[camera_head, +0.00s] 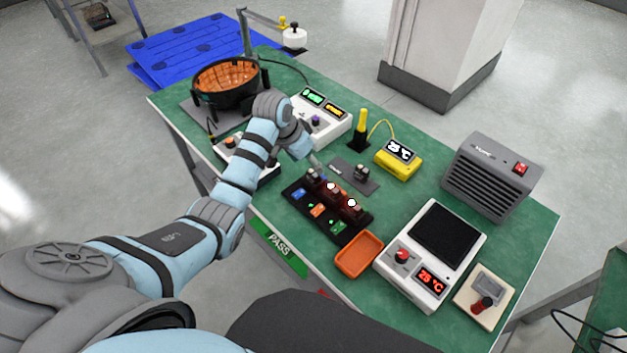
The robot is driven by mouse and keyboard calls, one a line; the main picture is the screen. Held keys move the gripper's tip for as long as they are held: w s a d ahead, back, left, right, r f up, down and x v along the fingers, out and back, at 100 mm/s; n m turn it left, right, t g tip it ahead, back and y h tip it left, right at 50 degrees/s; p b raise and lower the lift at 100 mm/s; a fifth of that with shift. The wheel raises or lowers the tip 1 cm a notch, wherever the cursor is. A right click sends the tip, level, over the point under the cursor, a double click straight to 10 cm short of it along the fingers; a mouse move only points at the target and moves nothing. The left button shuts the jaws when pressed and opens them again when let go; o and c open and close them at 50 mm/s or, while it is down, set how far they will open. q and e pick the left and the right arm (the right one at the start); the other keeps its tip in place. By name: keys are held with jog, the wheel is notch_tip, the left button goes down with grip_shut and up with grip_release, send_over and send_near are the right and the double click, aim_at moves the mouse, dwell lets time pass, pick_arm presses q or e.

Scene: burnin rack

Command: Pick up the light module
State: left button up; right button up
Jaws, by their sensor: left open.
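A black burn-in rack (296,193) lies on the green table, with blue, orange and green tags along its front. Small dark modules sit along its back row; two, the middle one (330,187) and the right one (352,204), show bright white spots. Another small dark module (361,172) sits on a dark grey pad (340,167) just behind the rack. I cannot tell for sure which is the light module. My left gripper (316,164) is open, pointing down at the rack's left end, close above the leftmost module. Its fingertips are small and partly hidden. My right gripper is out of view.
A white heater unit (412,282), a grey fan box (490,180) and a yellow temperature meter (397,163) stand to the right. A round black-and-orange basket (226,82) and a white display box (335,125) stand behind.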

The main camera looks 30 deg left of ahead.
aim_at(313, 172)
pick_arm(q)
jog(key=x, duration=0.2)
jog(key=b+x, duration=0.1)
jog(key=x, duration=0.3)
jog(key=shift+s+a+f+b, duration=0.15)
jog(key=shift+s+f+b, duration=0.05)
jog(key=shift+f+b, duration=0.1)
jog(key=shift+w, duration=0.1)
jog(key=c, duration=1.2)
jog(key=shift+r, duration=0.1)
jog(key=shift+c, duration=0.2)
